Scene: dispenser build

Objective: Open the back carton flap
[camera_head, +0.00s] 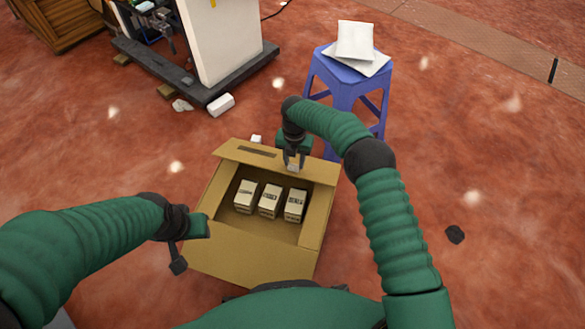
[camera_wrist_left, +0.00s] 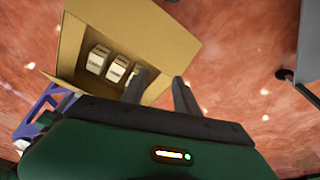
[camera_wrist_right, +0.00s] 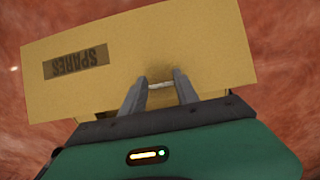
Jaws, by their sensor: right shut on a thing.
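The brown carton (camera_head: 250,258) stands on the red floor with its top uncovered and its inside in view. Its back flap (camera_head: 232,153) extends along the far edge and bears a dark label, which reads SPARES in the right wrist view (camera_wrist_right: 75,63). My right gripper (camera_head: 292,165) is at the middle of this flap. In the right wrist view its fingers (camera_wrist_right: 158,84) close on a small pale part at the flap's edge. My left gripper (camera_wrist_left: 161,80) has its fingers apart and empty, beside the carton's left side.
Small white boxes (camera_head: 269,199) stand in the carton. A blue stool (camera_head: 344,87) with white packets (camera_head: 356,42) is behind it to the right. A dark-based white panel (camera_head: 222,45) stands at the back. The floor to the right is mostly clear.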

